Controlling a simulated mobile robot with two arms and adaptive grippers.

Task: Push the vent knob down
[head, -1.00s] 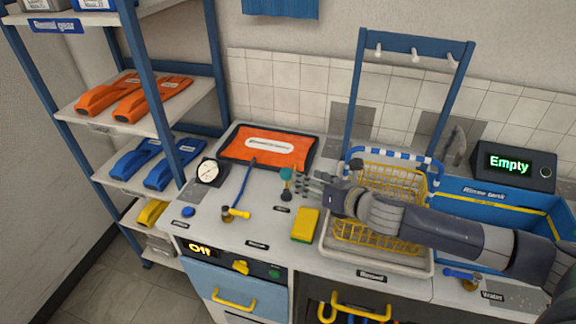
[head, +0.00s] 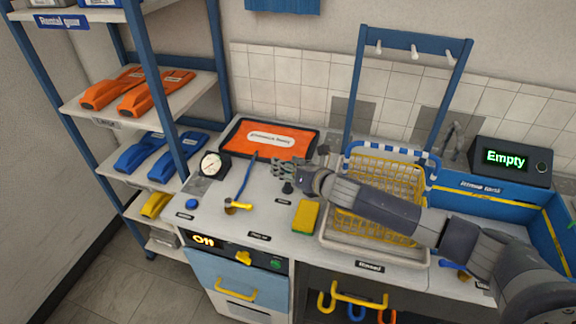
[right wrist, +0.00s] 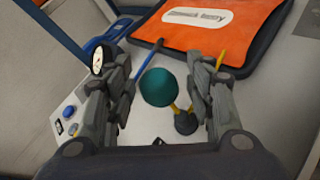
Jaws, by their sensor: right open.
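The teal round knob, which I take for the vent knob, shows in the right wrist view (right wrist: 158,87) between my fingers. A dark round base (right wrist: 186,122) shows beside it there. In the head view its teal top is hidden behind my fingers, and only the dark base (head: 287,188) shows on the bench. My right gripper (head: 282,171) is open over the knob. In the right wrist view its two fingers (right wrist: 158,100) stand apart, left and right of the knob. I cannot tell whether they touch it. My left gripper is not in view.
A shelf (head: 85,110) stands at left.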

